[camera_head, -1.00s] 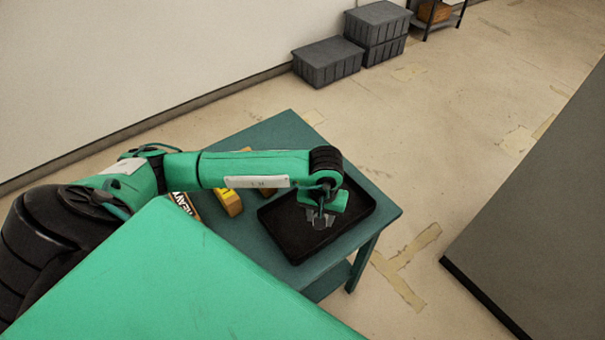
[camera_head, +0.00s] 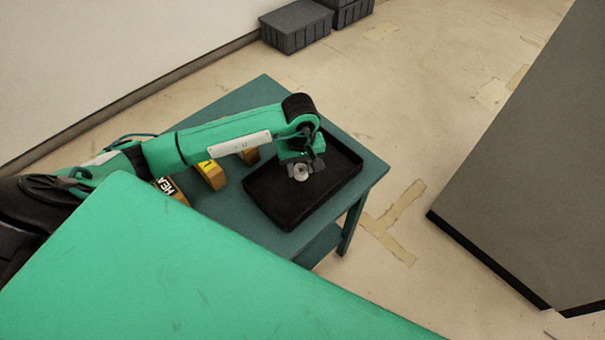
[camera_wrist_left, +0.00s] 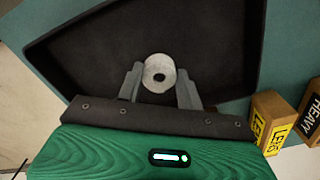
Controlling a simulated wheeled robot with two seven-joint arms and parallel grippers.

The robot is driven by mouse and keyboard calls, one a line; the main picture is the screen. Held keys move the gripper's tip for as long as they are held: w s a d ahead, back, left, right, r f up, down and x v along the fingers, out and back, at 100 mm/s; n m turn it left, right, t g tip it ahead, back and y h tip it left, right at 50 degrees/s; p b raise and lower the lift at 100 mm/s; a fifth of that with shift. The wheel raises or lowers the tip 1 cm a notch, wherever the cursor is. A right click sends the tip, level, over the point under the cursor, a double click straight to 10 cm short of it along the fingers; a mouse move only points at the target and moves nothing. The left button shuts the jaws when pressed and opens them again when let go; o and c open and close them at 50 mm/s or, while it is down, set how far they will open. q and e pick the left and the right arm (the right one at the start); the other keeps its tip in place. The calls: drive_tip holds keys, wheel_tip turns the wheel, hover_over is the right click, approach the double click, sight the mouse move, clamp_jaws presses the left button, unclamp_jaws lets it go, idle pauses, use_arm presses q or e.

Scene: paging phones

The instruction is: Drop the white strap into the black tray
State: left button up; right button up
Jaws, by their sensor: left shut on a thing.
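The white strap (camera_wrist_left: 158,72) is a rolled, whitish coil with a dark hole in its middle. In the left wrist view it sits between the two fingers of my left gripper (camera_wrist_left: 160,88), which is shut on it. The coil also shows in the head view (camera_head: 301,172), at the tip of my left gripper (camera_head: 302,168). The black tray (camera_head: 284,214) lies on the green table, and the gripper with the strap is over its inside. The tray also fills much of the left wrist view (camera_wrist_left: 215,50). My right gripper is not in view.
The green table (camera_head: 225,200) carries a yellow-labelled block (camera_head: 211,175) and a black-labelled block (camera_head: 168,187) left of the tray. Another small block (camera_head: 250,156) stands close by the tray. Grey crates (camera_head: 296,28) stand by the wall. A large grey surface (camera_head: 530,190) is at right.

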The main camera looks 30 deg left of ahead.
use_arm(q)
drive_tip(key=shift+f, duration=0.1)
drive_tip(key=o, duration=1)
drive_tip(key=shift+o, duration=0.2)
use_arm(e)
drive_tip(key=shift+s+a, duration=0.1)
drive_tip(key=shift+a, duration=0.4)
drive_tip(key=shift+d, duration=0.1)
use_arm(q)
drive_tip(key=shift+r, duration=0.55)
wheel_tip(320, 180, up, 13)
drive_tip(key=b, duration=0.3)
drive_tip(key=shift+f, duration=0.15)
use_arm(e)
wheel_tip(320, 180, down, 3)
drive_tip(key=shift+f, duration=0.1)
use_arm(q)
drive_tip(key=shift+d, duration=0.1)
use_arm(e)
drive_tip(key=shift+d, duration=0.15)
